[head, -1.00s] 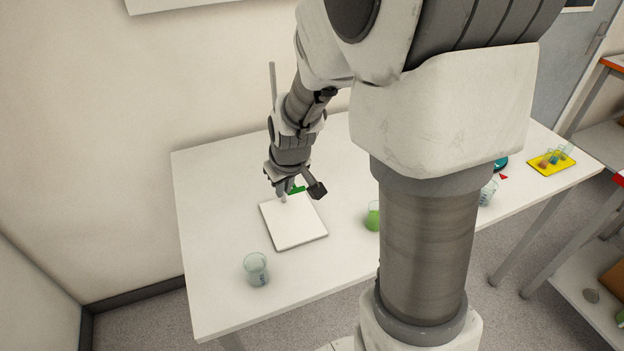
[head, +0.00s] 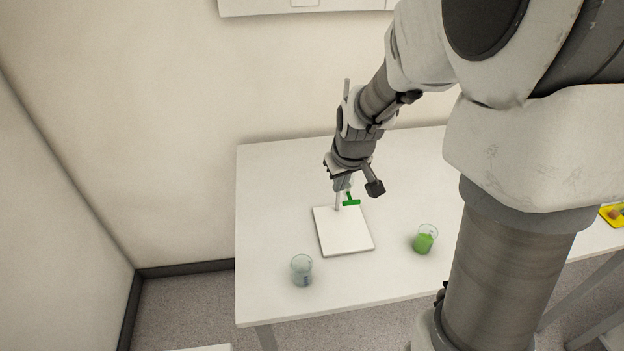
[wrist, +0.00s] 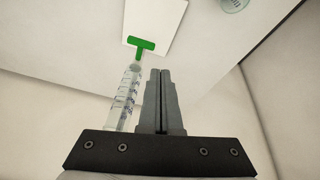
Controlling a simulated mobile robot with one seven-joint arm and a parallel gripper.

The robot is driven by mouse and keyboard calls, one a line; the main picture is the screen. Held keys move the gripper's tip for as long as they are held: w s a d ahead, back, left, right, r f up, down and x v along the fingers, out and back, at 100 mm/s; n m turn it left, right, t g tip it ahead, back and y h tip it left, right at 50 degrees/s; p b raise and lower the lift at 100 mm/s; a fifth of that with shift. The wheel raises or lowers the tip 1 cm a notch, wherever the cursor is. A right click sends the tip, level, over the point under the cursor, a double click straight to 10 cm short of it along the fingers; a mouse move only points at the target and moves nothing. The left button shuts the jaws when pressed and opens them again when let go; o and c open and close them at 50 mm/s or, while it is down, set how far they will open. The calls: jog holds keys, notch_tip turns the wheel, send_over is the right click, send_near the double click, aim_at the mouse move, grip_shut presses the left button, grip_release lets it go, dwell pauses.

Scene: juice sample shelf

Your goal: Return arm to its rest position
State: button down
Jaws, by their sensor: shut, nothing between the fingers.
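My gripper (head: 339,192) hangs from my arm above the far edge of a white square plate (head: 343,238) on the table. In the wrist view its two grey fingers (wrist: 160,72) are together with nothing between them. A clear graduated syringe-like tube (wrist: 126,98) with a green T-shaped end (wrist: 141,46) shows just left of the fingers; they do not grip it. The green T-shaped end also shows beside my gripper in the head view (head: 352,202). Whether the tube is fixed to my wrist or separate, I cannot tell.
An empty-looking glass beaker (head: 301,271) stands front left of the plate. A beaker of green liquid (head: 424,240) stands to its right. A yellow mat (head: 613,212) shows at the right edge. The white table (head: 275,200) is clear at left, near the wall.

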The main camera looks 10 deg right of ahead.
jog(key=s+a+r+b, duration=0.2)
jog(key=s+a+r, duration=0.25)
jog(key=a, duration=0.35)
jog(key=s+d+r+m, duration=0.1)
jog(key=s+d+r, duration=0.1)
jog(key=s, duration=0.3)
jog(key=s+d+r, duration=0.2)
jog(key=s+r, duration=0.1)
jog(key=s, duration=0.3)
jog(key=s+d+r+m+t, duration=0.1)
jog(key=s+d+r, duration=0.1)
jog(key=s, duration=0.3)
jog(key=shift+s+d+r+m, duration=0.3)
jog(key=shift+d+r, duration=0.1)
jog(key=shift+r, duration=0.4)
